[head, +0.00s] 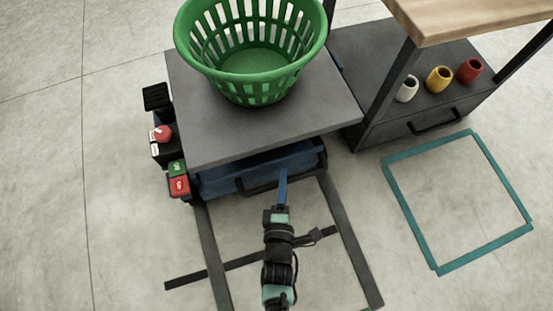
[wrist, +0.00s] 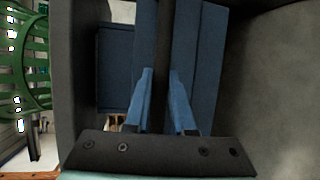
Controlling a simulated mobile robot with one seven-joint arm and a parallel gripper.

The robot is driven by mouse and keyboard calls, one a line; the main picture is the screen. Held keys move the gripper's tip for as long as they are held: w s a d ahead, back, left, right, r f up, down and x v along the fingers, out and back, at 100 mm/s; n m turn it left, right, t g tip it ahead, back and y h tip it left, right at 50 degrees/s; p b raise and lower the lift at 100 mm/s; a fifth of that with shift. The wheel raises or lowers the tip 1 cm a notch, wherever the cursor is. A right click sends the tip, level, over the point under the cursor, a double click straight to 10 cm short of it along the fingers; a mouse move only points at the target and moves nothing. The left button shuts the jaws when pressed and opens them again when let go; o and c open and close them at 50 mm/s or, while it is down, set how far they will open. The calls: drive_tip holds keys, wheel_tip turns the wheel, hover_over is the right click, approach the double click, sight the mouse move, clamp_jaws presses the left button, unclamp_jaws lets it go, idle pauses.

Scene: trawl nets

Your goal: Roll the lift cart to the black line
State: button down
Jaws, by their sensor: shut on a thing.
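The lift cart has a flat grey platform (head: 210,125), a blue body (head: 222,182) and a black handle bar (head: 308,176) on its near side. My gripper (head: 282,180) is at that handle. In the wrist view, the blue fingers of my gripper (wrist: 163,100) are on both sides of the dark bar (wrist: 162,45), shut on it. The black line (head: 186,279) crosses the floor on the near side of the cart, partly hidden behind my arm. The cart stands beyond it, with a gap of bare floor between them.
A green basket (head: 250,62) stands on the platform. Two dark strips (head: 345,240) run along the floor from the cart toward me. To the right are a grey shelf unit (head: 375,60) with several cups and a teal floor square (head: 408,215). Open floor lies left.

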drive_tip(key=s+d+p, duration=0.1)
drive_tip(key=s+d, duration=0.1)
drive_tip(key=s, duration=0.6)
drive_tip(key=s+d+p, duration=0.1)
drive_tip(key=s+d, duration=0.2)
drive_tip(key=s, duration=0.5)
drive_tip(key=shift+s+d, duration=0.25)
drive_tip(key=shift+s, duration=0.15)
drive_tip(key=c, duration=0.8)
unclamp_jaws()
drive_tip(key=shift+o, duration=0.2)
drive_tip(key=shift+s, duration=0.15)
drive_tip(key=p+v, duration=0.3)
drive_tip(key=v, duration=0.9)
drive_tip(key=shift+s+p, duration=0.35)
drive_tip(key=shift+s, duration=0.05)
drive_tip(key=shift+r, duration=0.1)
